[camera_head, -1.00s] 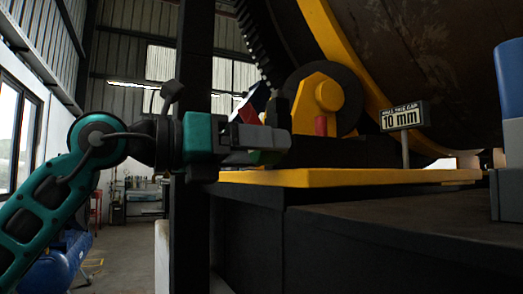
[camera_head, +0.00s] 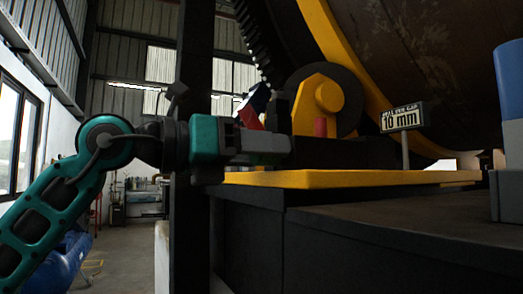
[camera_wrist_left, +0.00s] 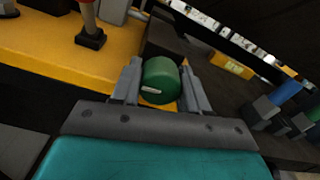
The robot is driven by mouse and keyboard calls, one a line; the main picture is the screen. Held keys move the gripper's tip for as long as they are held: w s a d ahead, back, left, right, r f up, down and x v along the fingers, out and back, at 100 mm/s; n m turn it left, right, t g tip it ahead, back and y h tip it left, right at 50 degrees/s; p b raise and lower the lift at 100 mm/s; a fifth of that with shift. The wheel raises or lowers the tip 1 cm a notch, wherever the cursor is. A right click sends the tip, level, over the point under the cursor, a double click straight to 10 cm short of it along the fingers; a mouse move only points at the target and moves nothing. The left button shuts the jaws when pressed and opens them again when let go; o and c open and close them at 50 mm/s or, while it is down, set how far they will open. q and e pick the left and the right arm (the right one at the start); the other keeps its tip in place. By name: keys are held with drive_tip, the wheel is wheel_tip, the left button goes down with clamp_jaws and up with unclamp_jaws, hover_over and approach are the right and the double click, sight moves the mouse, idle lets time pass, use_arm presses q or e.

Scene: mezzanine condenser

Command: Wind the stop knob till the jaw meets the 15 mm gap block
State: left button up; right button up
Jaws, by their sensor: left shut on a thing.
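My left gripper (camera_head: 285,146) comes in from the left, level with the yellow plate. In the left wrist view its two grey fingers (camera_wrist_left: 160,88) stand either side of a green round knob (camera_wrist_left: 160,78) with a small white mark on its face, and are shut on it. The knob is hidden behind the fingers in the head view. A dark block (camera_wrist_left: 166,42) sits just beyond the knob; I cannot tell whether it is the jaw. A sign (camera_head: 402,118) on a post reads 10 mm. My right gripper is not in view.
The yellow plate (camera_head: 340,179) lies on a dark base under a large drum (camera_head: 440,60). A blue-topped piece (camera_head: 508,80) stands at the right. The dark bench top (camera_head: 400,222) is mostly clear.

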use_arm(q)
drive_tip(key=shift+m, duration=0.4)
drive_tip(key=shift+m+p, duration=0.35)
drive_tip(key=shift+m, duration=2.55)
drive_tip(key=o, duration=1.1)
drive_tip(key=shift+c, duration=0.2)
